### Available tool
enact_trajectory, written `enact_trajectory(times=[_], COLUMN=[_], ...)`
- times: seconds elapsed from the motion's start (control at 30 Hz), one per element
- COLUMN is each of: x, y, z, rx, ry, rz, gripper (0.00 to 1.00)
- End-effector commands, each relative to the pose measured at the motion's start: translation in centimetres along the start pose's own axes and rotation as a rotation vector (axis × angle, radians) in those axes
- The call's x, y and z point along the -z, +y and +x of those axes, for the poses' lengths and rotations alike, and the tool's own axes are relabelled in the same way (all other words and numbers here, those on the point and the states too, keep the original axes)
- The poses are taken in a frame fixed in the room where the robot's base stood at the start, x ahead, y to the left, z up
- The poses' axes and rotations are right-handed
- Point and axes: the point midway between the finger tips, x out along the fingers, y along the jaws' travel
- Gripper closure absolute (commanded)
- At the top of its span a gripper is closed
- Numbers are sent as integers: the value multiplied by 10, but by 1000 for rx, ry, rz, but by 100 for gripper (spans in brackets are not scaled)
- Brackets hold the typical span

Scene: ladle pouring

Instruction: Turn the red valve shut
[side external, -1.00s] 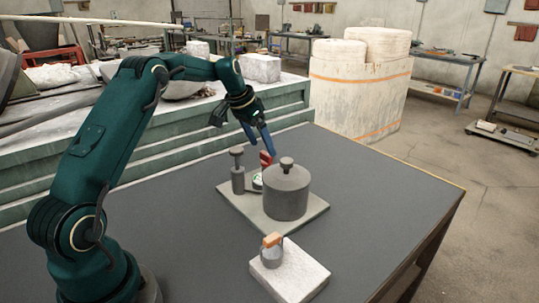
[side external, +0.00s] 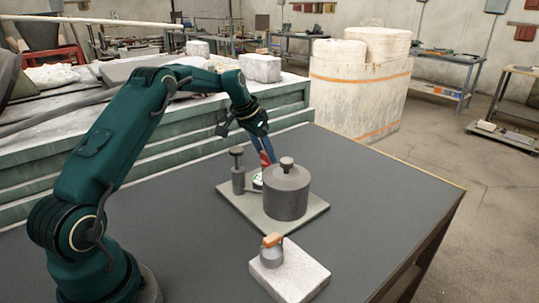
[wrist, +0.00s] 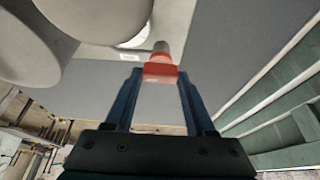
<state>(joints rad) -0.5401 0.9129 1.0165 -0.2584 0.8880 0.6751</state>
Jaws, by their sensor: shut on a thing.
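The red valve handle (side external: 264,158) stands on the flat grey base plate (side external: 308,220), behind the large grey lidded pot (side external: 287,194). My gripper (side external: 266,156) reaches down to it from above with its blue fingers. In the wrist view the red handle (wrist: 160,72) lies between the two fingertips of my gripper (wrist: 160,76), and the gripper is shut on it. A short grey stem shows beyond the handle. The pot hides the lower part of the valve in the side view.
A slim grey post with a knob (side external: 238,170) stands left of the valve, close to my fingers. The table's right side is clear.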

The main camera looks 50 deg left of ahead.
Motion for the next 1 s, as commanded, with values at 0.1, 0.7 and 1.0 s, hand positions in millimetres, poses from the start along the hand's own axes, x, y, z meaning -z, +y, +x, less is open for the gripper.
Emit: enact_trajectory(times=[0.1,0.7,1.0], x=[0,1,3], y=[-1,-3,-4], z=[0,0,0], rx=[-11,-139,-175], ry=[-1,1,5], rz=[30,337,430], gripper=[100,100,100])
